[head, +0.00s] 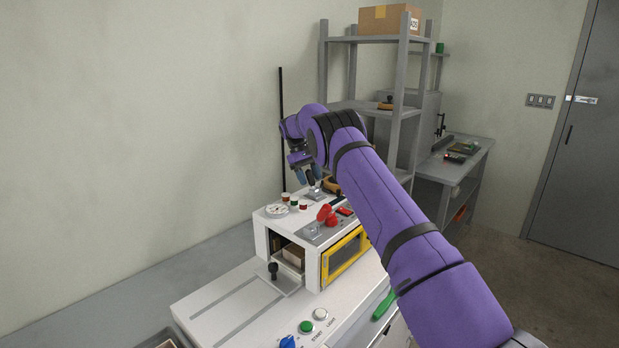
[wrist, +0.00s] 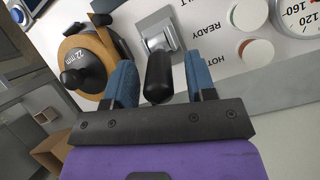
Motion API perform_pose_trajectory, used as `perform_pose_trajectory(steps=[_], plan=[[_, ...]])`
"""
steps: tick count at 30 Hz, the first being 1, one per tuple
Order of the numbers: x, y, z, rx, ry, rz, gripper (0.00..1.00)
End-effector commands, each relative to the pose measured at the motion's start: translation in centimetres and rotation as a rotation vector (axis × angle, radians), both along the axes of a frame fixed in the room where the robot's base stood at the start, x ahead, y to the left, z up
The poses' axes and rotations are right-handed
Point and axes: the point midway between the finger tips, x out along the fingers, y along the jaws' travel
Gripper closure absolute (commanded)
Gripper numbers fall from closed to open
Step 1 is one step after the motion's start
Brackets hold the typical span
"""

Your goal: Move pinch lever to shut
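A lever with a black rounded handle (wrist: 158,78) rises from a metal bracket (wrist: 155,32) on the machine's white top. Its label is mostly hidden, so I cannot read whether it is the pinch lever. My gripper (wrist: 161,68) is open, with one blue finger on each side of the handle and a visible gap to each. In the head view my gripper (head: 306,172) points down over the back of the white machine (head: 262,240), and the bracket (head: 316,192) shows just below it. The handle is hard to make out there.
Beside the lever is an orange-brown round part marked 22 mm (wrist: 76,66); on the other side are lamps labelled HOT and READY and a gauge (wrist: 300,20). A red-handled control (head: 327,215) and a yellow-framed window (head: 345,257) are nearer. A grey shelf (head: 366,106) stands behind.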

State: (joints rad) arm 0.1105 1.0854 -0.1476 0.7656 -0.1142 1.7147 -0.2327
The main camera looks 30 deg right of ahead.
Motion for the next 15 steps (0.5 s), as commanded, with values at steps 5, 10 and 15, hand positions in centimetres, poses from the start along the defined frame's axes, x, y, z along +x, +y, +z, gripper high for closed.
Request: perform_pose_trajectory(steps=[5,10,15], plan=[[0.0,0.0,0.1,0.001,0.001,-0.001,0.49],[0.0,0.0,1.1,0.0,-0.001,-0.001,0.49],[0.1,0.0,3.2,0.0,-0.001,-0.001,0.49]])
